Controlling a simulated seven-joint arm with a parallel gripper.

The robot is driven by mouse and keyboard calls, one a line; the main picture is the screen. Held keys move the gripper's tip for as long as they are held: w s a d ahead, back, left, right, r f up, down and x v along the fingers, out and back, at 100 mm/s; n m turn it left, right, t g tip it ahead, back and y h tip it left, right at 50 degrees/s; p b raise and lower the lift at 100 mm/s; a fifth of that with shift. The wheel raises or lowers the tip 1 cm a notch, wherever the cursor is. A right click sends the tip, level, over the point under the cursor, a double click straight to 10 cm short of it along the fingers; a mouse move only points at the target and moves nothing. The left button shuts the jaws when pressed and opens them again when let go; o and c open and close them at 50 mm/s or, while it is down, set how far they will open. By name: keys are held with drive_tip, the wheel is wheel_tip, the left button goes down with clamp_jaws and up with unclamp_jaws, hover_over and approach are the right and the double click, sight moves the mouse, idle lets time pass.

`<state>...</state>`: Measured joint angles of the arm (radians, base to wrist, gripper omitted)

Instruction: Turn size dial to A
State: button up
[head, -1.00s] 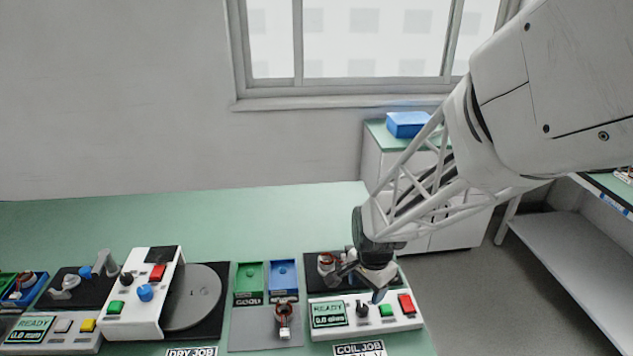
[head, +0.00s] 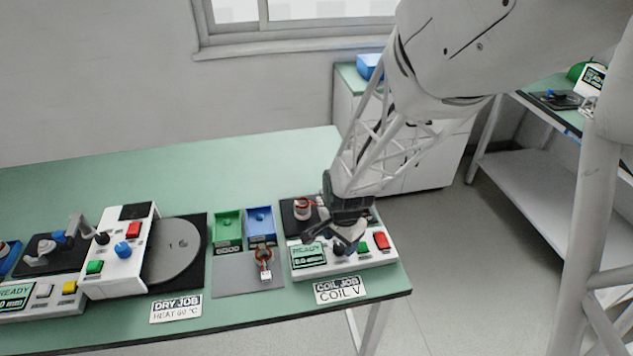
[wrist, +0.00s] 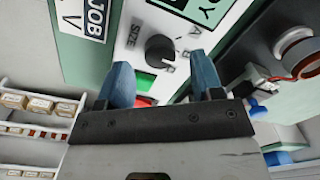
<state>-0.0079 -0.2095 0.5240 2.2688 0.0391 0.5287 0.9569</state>
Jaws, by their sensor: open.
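The size dial (wrist: 160,48) is a black round knob on a white panel, with the word SIZE on one side and letters, A among them, on the other. Which letter it points to I cannot tell. In the head view the dial (head: 339,249) sits on the front of the coil tester (head: 345,263), partly hidden by my gripper. My gripper (wrist: 164,80) is open and empty, its two blue fingertips pointing toward the dial. The dial lies beyond the tips, between their lines, apparently not touched. In the head view my gripper (head: 343,238) hangs just over the panel.
A green button (head: 361,248) and a red switch (head: 381,240) stand right of the dial; a display (head: 309,254) is on its left. A wound coil part (head: 303,207) stands behind. A COIL V card (head: 340,290) lies in front. The back of the table is clear.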

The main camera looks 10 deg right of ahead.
drive_tip(key=shift+f, duration=1)
drive_tip(key=c, duration=0.9)
